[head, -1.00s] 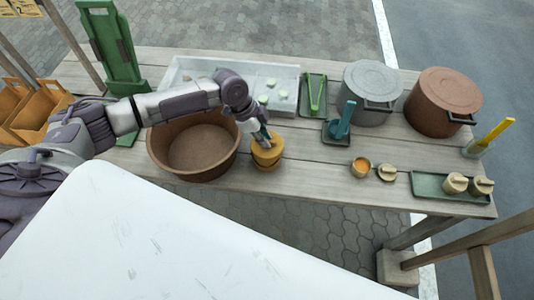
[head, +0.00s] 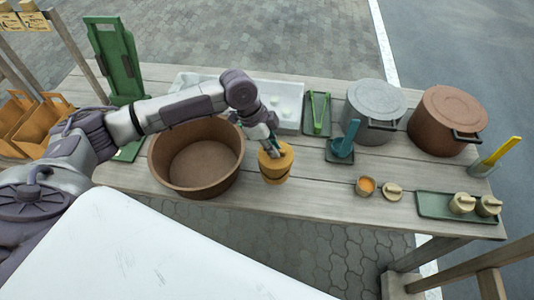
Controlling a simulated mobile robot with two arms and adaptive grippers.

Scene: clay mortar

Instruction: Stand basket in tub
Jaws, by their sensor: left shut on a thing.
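The basket (head: 283,164) is a small round yellow-tan vessel near the front edge of the wooden table, just right of the tub. A dark band or gap shows near its lower part; I cannot tell whether it is lifted clear of what is beneath. The tub (head: 160,174) is a wide brown round vessel, open at the top, and looks empty. My left gripper (head: 272,150) reaches over the tub from the left and is shut on the basket from above, partly hiding its top. My right gripper is not in view.
A white tray (head: 290,120) lies behind the tub. A green tray with tongs (head: 318,112), a teal scoop (head: 344,140), a grey pot (head: 372,110) and a brown pot (head: 446,118) stand right. An orange-filled cup (head: 366,186) sits near the front edge.

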